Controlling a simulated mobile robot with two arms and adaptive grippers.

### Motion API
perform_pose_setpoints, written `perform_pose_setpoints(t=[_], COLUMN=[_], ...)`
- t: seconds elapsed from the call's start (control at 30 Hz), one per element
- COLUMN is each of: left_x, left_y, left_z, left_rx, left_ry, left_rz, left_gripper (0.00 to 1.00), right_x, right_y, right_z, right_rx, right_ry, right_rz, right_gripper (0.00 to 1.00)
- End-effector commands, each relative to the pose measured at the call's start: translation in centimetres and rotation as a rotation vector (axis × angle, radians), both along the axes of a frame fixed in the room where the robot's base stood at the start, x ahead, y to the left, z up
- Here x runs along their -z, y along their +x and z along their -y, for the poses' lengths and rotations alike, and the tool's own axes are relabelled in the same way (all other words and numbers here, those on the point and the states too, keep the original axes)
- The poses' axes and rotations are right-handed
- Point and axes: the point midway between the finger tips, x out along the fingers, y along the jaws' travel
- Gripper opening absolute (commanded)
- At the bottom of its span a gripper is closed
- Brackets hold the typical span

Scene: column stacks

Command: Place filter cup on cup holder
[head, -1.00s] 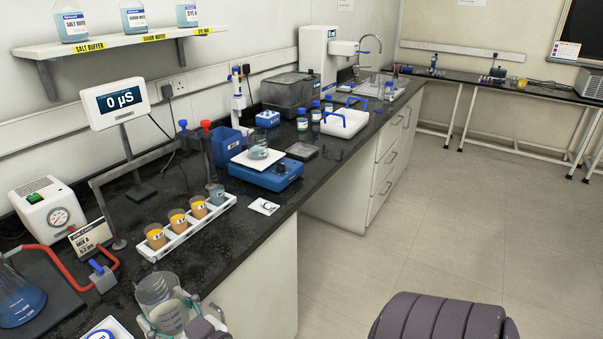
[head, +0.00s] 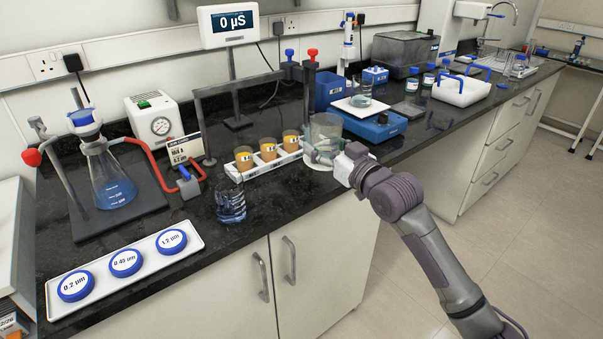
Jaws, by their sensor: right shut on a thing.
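The filter cup (head: 325,128), a clear, wide cylinder, is in my right gripper (head: 328,158), which is shut on it. It is upright at the right end of a white rack, near the counter's front edge; I cannot tell if it touches anything. A flask (head: 110,178) of blue liquid stands at left with a white and blue filter head (head: 85,119) on top. A small clear, bluish piece (head: 231,205) stands on the counter left of the rack. I cannot tell for sure which part is the cup holder. My left gripper is out of view.
The white rack (head: 250,171) holds several amber cups. A white tray (head: 70,317) with three blue-rimmed filter discs lies at front left. A pump (head: 158,122), red tubing and a grey frame stand behind.

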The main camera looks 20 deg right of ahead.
Motion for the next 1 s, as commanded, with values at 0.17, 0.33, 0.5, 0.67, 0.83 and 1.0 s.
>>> perform_pose_setpoints(t=[0.17, 0.33, 0.5, 0.67, 0.83, 1.0], left_x=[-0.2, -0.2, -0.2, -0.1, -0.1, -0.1], left_y=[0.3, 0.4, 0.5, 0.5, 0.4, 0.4], left_z=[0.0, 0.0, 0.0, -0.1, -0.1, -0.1], left_rx=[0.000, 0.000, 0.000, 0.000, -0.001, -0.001], left_ry=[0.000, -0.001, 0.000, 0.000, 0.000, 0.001], left_rz=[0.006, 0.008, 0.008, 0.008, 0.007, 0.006], left_gripper=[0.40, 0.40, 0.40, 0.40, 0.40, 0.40], right_x=[2.4, 4.0, 5.0, 7.5, 8.5, 8.5], right_y=[2.9, 4.6, 5.1, 5.1, 5.1, 5.0], right_z=[-3.2, -5.0, -5.6, -5.5, -5.5, -5.5], right_rx=[-0.001, 0.000, 0.000, 0.000, 0.000, 0.000], right_ry=[0.005, 0.002, -0.002, -0.001, -0.001, -0.001], right_rz=[0.000, 0.001, 0.001, -0.002, 0.002, 0.002], right_gripper=[0.29, 0.29, 0.29, 0.29, 0.29, 0.29])
